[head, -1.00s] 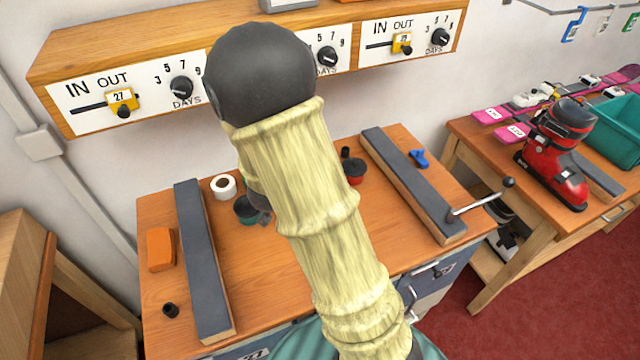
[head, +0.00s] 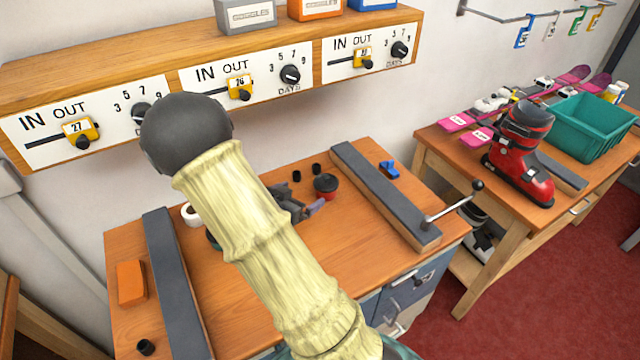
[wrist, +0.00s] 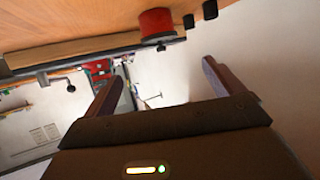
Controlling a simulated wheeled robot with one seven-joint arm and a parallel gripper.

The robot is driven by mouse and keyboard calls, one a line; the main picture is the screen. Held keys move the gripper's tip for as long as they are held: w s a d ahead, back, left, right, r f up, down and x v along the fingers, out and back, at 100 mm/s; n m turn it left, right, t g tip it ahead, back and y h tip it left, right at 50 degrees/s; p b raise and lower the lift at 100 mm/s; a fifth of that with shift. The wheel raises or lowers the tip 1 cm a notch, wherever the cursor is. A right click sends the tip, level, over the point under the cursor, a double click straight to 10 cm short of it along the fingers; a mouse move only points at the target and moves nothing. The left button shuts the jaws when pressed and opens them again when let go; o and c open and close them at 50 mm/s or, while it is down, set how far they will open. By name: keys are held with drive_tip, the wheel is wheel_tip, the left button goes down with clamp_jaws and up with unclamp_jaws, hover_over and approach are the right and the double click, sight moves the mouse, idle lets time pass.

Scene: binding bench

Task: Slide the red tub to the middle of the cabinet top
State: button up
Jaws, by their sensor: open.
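The red tub (head: 326,185), with a dark top, stands toward the back of the wooden cabinet top (head: 345,255), right of the middle and left of the right-hand grey-topped rail. It also shows in the wrist view (wrist: 155,22), at the top of a tilted, seemingly upside-down picture. My gripper (head: 305,203) is just in front and left of the tub, partly hidden by my pale-sleeved arm. In the wrist view my gripper (wrist: 165,68) has its two fingers wide apart with nothing between them. The tub lies beyond the fingertips, and I see no contact.
Two grey-topped rails (head: 178,285) (head: 385,195) run along the cabinet top; the right one has a lever (head: 455,203). Small black cylinders (head: 297,175) stand behind the tub. A white roll (head: 190,215), orange block (head: 131,283) and blue piece (head: 389,169) lie around. Front right is clear.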

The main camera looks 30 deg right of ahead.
sight(325, 181)
drive_tip(key=p+x, duration=0.1)
drive_tip(key=x, duration=1.2)
drive_tip(key=shift+d+f, duration=0.15)
drive_tip(key=shift+d, duration=0.05)
drive_tip(key=shift+w+d+f, duration=0.3)
drive_tip(key=shift+w+d, duration=0.15)
drive_tip(key=shift+s+d, duration=0.1)
drive_tip(key=shift+s, duration=0.15)
drive_tip(key=c, duration=0.9)
drive_tip(key=o, duration=0.9)
drive_tip(key=shift+r, duration=0.1)
